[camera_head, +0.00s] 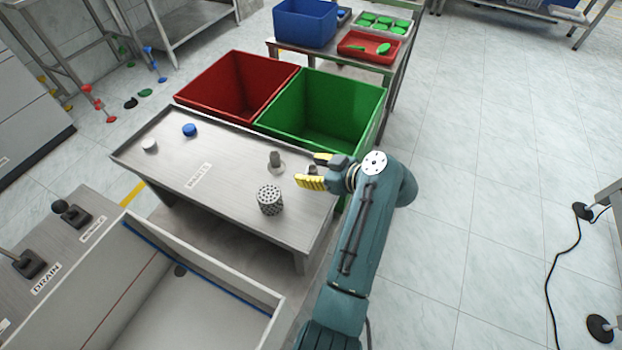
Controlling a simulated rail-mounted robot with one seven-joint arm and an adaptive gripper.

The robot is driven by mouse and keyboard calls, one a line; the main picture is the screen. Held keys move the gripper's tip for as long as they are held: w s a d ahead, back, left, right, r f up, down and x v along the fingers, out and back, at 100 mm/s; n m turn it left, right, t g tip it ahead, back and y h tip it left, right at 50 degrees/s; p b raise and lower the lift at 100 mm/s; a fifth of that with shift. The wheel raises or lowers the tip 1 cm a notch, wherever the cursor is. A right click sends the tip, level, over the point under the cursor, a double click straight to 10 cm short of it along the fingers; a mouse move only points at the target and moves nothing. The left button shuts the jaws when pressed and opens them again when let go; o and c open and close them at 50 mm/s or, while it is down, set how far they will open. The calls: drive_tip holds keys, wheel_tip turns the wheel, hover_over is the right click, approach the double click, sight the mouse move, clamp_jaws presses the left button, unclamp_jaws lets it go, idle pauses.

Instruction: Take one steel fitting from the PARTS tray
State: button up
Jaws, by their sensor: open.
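The PARTS tray (232,200) is a shallow grey metal tray on a stand, with a label on its surface. A small grey steel fitting (275,158) stands upright on its right part, near the back edge. A perforated grey metal cylinder (270,204) stands closer to the front. A blue cap (190,130) and a white cap (149,145) lie on the left part. My gripper (308,170), with yellow fingers, is open and empty over the tray's right end. It is just right of the steel fitting, apart from it. Its exact height above the tray is unclear.
A red bin (196,93) and a green bin (366,100) stand directly behind the tray. A farther table holds a blue bin (303,30) and a red tray (352,53). A walled basin (225,270) lies in front, beside a DRAIN lever (28,263). The floor to the right is mostly clear.

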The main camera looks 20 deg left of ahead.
drive_tip(key=shift+d+r, duration=0.1)
drive_tip(key=shift+d, duration=0.1)
drive_tip(key=shift+c, duration=1)
clamp_jaws()
